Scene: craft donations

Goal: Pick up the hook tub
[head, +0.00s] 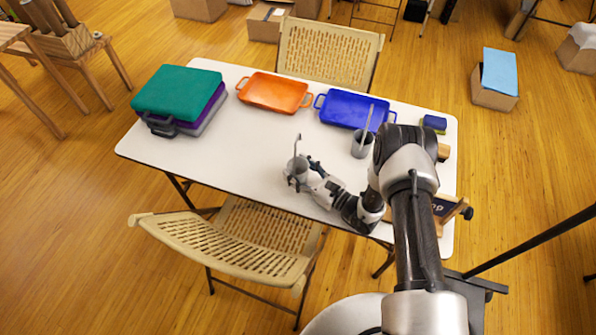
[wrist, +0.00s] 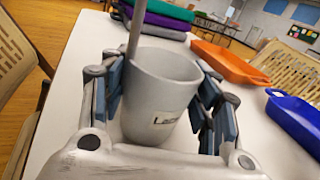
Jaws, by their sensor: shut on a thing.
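A light grey tub (wrist: 163,95) with a thin grey rod (wrist: 135,28) standing in it is between the fingers of my gripper (wrist: 160,110). A small label is on its near side, too blurred to read. In the head view the same tub (head: 298,169) is at the middle of the table's near side, upright, and its rod bends at the top like a hook. My gripper (head: 303,176) is shut on it from the right. I cannot tell whether its base touches the table. A second grey tub (head: 360,147) with a flat stick stands farther back to the right.
The white table (head: 225,150) also bears an orange tray (head: 274,91), a blue tray (head: 352,108), stacked teal and purple cases (head: 178,95), and a dark blue block (head: 434,122). Folding chairs stand at the near (head: 235,245) and far (head: 330,52) sides. The table's left middle is clear.

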